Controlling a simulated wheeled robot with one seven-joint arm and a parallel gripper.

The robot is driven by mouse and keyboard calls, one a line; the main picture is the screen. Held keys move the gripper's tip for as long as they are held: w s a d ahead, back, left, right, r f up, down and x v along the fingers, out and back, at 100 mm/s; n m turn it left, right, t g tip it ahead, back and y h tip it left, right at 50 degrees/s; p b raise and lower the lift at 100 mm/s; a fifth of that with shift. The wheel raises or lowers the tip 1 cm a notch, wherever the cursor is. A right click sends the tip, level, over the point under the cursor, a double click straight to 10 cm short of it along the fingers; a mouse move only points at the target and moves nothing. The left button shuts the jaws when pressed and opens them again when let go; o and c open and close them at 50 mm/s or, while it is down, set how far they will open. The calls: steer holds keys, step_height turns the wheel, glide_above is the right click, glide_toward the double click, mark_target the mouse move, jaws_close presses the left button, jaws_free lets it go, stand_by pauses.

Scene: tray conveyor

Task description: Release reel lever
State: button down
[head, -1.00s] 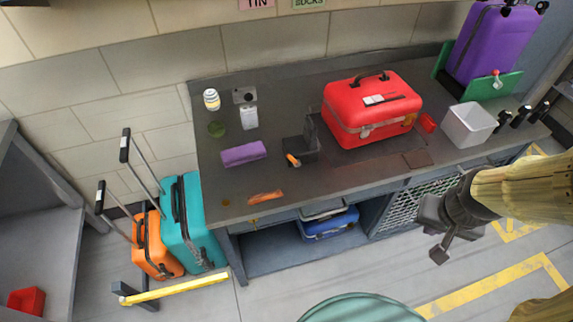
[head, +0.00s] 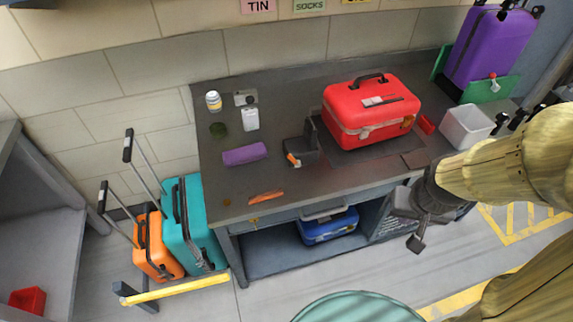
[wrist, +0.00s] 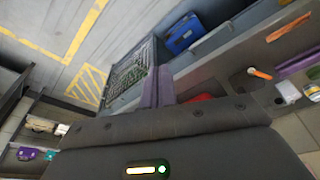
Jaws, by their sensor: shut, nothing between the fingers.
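A small black device with an orange piece (head: 293,159) stands on the dark bench, left of the red case. In the wrist view the orange piece (wrist: 260,73) shows at the right. A green plate (head: 491,90) with a small red-tipped lever (head: 493,76) is at the bench's far right, by the purple suitcase. I cannot tell which of these is the reel lever. My gripper (head: 415,243) is in front of the bench's front edge, apart from both. In the wrist view its fingers (wrist: 158,92) are together and hold nothing.
A red case (head: 368,128) stands mid-bench, with a white bin (head: 466,127) to its right. Teal (head: 194,215) and orange (head: 156,262) suitcases stand left of the bench.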

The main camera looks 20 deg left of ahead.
steer(key=w+a+f+n+t+y+b, duration=0.3)
steer(key=w+a+f+n+t+b, duration=0.4)
steer(key=w+a+f+n, duration=0.7)
steer(key=s+a+n+y+b, duration=0.1)
steer(key=a+n+y+b, duration=0.1)
steer(key=n, duration=0.4)
steer(key=s+a+f+n+y+b, duration=0.1)
steer(key=a+n+y+b, duration=0.1)
steer(key=a+n, duration=0.4)
steer(key=s+a+f+n+t+y+b, duration=0.1)
steer(key=a+n+y+b, duration=0.1)
steer(key=a+n+y, duration=0.2)
steer(key=shift+a+n+y+b, duration=0.15)
steer(key=shift+n+b, duration=0.05)
steer(key=shift+n, duration=0.4)
steer(key=shift+a+n+y+b, duration=0.1)
steer(key=shift+n+y+b, duration=0.1)
steer(key=shift+n, duration=0.4)
steer(key=shift+s+a+r+n, duration=0.1)
steer(key=shift+a+r+n, duration=0.1)
steer(key=shift+n, duration=0.1)
